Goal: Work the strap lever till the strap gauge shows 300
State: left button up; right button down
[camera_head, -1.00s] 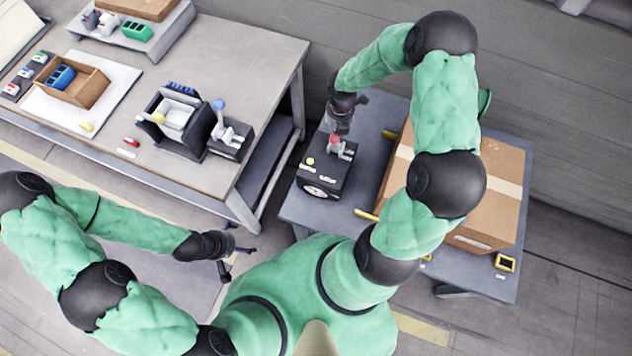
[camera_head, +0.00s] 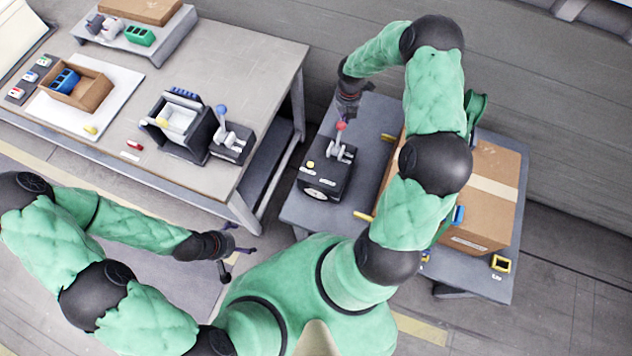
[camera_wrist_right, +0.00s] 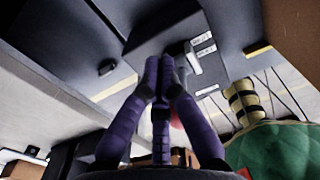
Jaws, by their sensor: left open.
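The strap unit is a black box (camera_head: 323,178) on the grey bench at the right, with a round pale gauge (camera_head: 319,194) on its front face. The gauge reading is too small to make out. Its lever carries a red knob (camera_head: 341,126) and stands raised, tilted towards the back. My right gripper (camera_head: 346,112) is just behind and above the knob. In the right wrist view its purple fingers (camera_wrist_right: 164,65) meet at the tips, and the knob (camera_wrist_right: 177,120) shows partly behind them; contact is unclear. My left gripper (camera_head: 235,263) is open and empty, away from both benches.
A cardboard box (camera_head: 495,189) with a pale band stands right of the unit, partly hidden by my right arm. A yellow-framed piece (camera_head: 501,263) lies near the bench corner. A second lever with a blue knob (camera_head: 221,109) stands on the left bench (camera_head: 250,62).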

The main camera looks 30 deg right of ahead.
aim_at(340, 127)
jog(key=shift+a, duration=0.1)
dwell(0.5)
jog(key=shift+s+a, duration=1.65)
jog(key=shift+a, duration=0.3)
jog(key=shift+s+a, duration=1.45)
jog(key=shift+a, duration=0.4)
jog(key=w+d+p, duration=0.1)
jog(key=d, duration=0.1)
jog(key=w+d+p, duration=0.1)
jog(key=w+d, duration=0.1)
jog(key=w+d+p, duration=0.1)
jog(key=w+d, duration=0.1)
jog(key=shift+d, duration=0.1)
jog(key=shift+w+d, duration=0.6)
jog(key=shift+d, duration=0.25)
jog(key=shift+a, duration=0.1)
